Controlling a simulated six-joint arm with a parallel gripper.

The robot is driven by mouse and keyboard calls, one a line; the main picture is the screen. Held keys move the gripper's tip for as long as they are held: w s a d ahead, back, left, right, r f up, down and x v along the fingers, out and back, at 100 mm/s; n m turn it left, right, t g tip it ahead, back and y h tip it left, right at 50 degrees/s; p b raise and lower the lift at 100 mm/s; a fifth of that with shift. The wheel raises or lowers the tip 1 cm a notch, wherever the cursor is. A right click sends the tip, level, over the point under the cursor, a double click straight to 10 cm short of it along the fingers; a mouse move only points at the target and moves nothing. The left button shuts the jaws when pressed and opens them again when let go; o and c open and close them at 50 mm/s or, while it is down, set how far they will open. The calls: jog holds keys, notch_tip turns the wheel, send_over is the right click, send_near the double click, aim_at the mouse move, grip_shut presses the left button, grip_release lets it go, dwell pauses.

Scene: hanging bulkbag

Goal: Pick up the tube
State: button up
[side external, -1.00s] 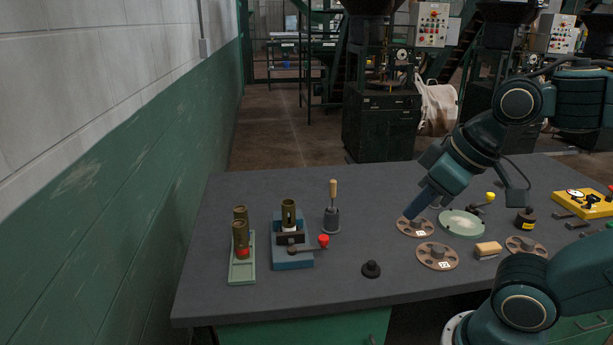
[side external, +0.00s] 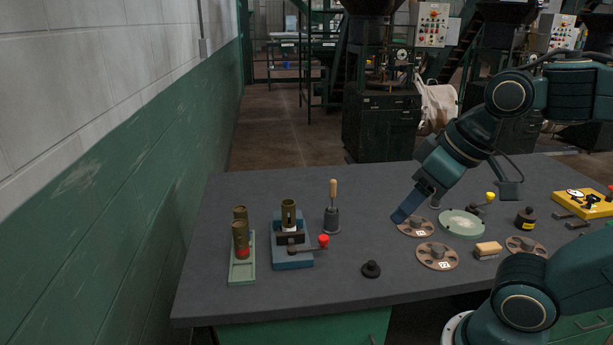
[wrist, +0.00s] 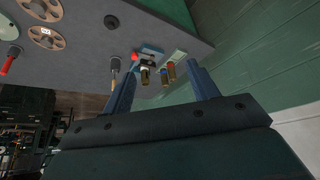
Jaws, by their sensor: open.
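Two olive-green tubes stand in a pale green rack (side external: 241,273) at the left of the table: a rear one (side external: 240,212) and a front one (side external: 240,234) with a red band low down. A third olive tube (side external: 288,213) stands upright in a blue fixture (side external: 292,260) with a red-knobbed lever. My gripper (side external: 403,214) is over the right half of the table, tilted down-left, well to the right of all the tubes. In the wrist view my gripper (wrist: 162,70) has its fingers apart with nothing held, and the tubes (wrist: 163,77) appear small and distant between them.
A wooden-handled tool (side external: 332,212) stands right of the fixture. Brown perforated discs (side external: 437,257), a pale green disc (side external: 461,223), a wood-topped block (side external: 488,249) and a black knob (side external: 371,269) lie around my gripper's side. A wall (side external: 110,200) runs along the left. The middle of the table is fairly clear.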

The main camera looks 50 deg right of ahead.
jog(key=w+d+r+m+g, duration=0.1)
jog(key=w+d+r+m, duration=0.2)
jog(key=w, duration=0.6)
jog(key=m+g, duration=0.4)
jog(key=m, duration=0.6)
send_over(288, 214)
jog(key=d, duration=0.2)
notch_tip(288, 214, down, 14)
jog(key=shift+w+a, duration=0.15)
jog(key=shift+w, duration=0.3)
jog(key=shift+f, duration=0.1)
notch_tip(288, 214, down, 8)
jog(key=shift+f, duration=0.25)
jog(key=shift+w+a+f, duration=0.1)
jog(key=shift+f, duration=2.5)
